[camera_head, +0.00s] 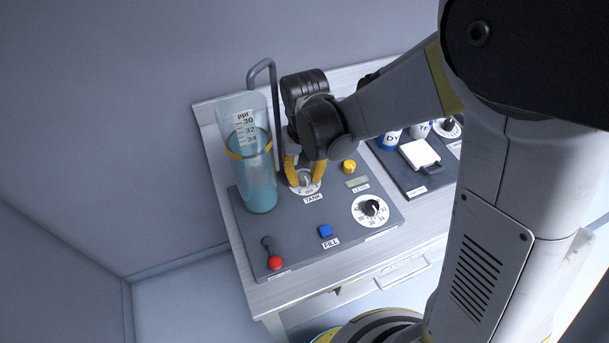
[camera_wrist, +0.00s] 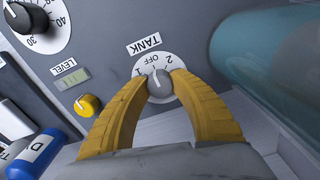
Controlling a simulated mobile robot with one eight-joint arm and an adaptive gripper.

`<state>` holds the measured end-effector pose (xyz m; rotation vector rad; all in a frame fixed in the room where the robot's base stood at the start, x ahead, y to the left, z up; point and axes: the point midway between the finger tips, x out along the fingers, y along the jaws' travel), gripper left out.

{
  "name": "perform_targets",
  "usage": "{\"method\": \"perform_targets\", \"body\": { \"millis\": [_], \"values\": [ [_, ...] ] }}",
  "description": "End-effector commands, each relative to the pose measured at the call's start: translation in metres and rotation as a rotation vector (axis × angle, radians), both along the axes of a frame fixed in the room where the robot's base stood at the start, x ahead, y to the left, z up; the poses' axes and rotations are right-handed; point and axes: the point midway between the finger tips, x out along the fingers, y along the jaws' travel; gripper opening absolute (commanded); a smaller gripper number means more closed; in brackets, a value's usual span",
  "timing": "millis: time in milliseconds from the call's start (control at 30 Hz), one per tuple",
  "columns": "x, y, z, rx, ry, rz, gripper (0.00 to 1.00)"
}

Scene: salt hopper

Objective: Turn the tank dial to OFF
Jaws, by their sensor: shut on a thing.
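The tank dial (camera_wrist: 160,84) is a grey knob on a white disc (camera_wrist: 153,56) marked 1, OFF and 2, by the TANK label. My gripper (camera_wrist: 160,80) is shut on the knob, one yellow finger on each side. The knob's pale pointer mark looks aimed roughly at OFF; I cannot tell if it is exactly on it. In the head view the dial (camera_head: 305,188) sits on the dark panel behind its TANK label, partly hidden by my gripper (camera_head: 304,172), which comes down from above.
A clear cylinder of blue liquid (camera_head: 258,185) stands just left of the dial. Nearby on the panel are a yellow knob (camera_head: 349,167), a level display (camera_head: 357,182), a numbered dial (camera_head: 370,210), a blue FILL button (camera_head: 325,231) and a red-knobbed lever (camera_head: 275,263).

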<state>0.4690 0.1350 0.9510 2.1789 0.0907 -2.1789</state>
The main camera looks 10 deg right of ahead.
Motion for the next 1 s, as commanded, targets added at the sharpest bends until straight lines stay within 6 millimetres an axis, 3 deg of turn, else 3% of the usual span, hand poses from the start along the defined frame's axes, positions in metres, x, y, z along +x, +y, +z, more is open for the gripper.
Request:
{"method": "perform_targets", "body": {
  "millis": [233,267,300,333,733,1000],
  "values": [
    [0.0,0.0,0.0,0.0,-0.001,0.001,0.0],
    [0.0,0.0,0.0,0.0,-0.001,0.001,0.36],
    [0.0,0.0,0.0,0.0,-0.001,0.001,0.48],
    [0.0,0.0,0.0,0.0,-0.001,0.001,0.52],
    [0.0,0.0,0.009,0.0,0.0,0.001,0.52],
    [0.0,0.0,0.065,0.0,0.0,0.001,0.52]
  ]
}}
